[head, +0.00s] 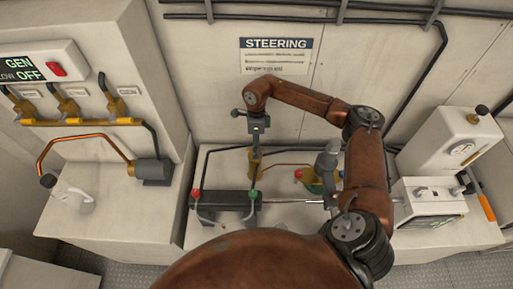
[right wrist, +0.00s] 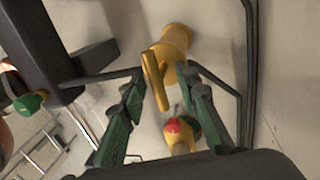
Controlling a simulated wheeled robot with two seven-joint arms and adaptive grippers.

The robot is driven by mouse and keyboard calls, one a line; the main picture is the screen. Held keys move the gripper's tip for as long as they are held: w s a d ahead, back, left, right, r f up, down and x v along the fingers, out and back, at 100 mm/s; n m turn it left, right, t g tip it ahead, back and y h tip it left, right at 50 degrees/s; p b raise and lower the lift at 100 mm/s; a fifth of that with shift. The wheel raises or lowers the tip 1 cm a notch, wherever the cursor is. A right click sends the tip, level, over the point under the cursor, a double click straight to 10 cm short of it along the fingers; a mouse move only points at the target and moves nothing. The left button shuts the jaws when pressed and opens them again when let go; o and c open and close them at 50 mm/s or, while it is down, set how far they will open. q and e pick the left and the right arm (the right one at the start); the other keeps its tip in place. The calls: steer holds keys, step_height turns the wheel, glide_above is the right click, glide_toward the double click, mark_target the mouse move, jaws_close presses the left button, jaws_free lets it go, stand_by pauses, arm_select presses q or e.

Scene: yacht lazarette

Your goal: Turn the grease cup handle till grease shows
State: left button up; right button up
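The grease cup (head: 255,166) is a small yellow-brass fitting on the bench below the STEERING sign. In the right wrist view, its round body (right wrist: 174,42) has a yellow bar-like handle (right wrist: 157,82) pointing toward the camera. My right gripper (head: 257,143) reaches down over the cup from above. In the right wrist view, its green-padded fingers (right wrist: 160,82) are apart, one on each side of the handle, with gaps visible. I cannot make out any grease. My left gripper is not in view.
A dark block with a red-knobbed and a green-knobbed lever (head: 225,203) stands left of the cup. A red-knobbed yellow-and-green fitting (head: 312,184) and a steel rod (head: 290,201) are to the right. A GEN panel (head: 38,66) with fuel valves is at left, white boxes (head: 450,140) at right.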

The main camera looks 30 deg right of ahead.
steer(key=shift+s+r, duration=0.1)
steer(key=shift+s, duration=0.1)
steer(key=shift+w+a, duration=0.1)
steer(key=shift+w, duration=0.15)
steer(key=shift+c, duration=0.6)
steer(key=shift+s, duration=0.15)
steer(key=c, duration=0.5)
jaws_close()
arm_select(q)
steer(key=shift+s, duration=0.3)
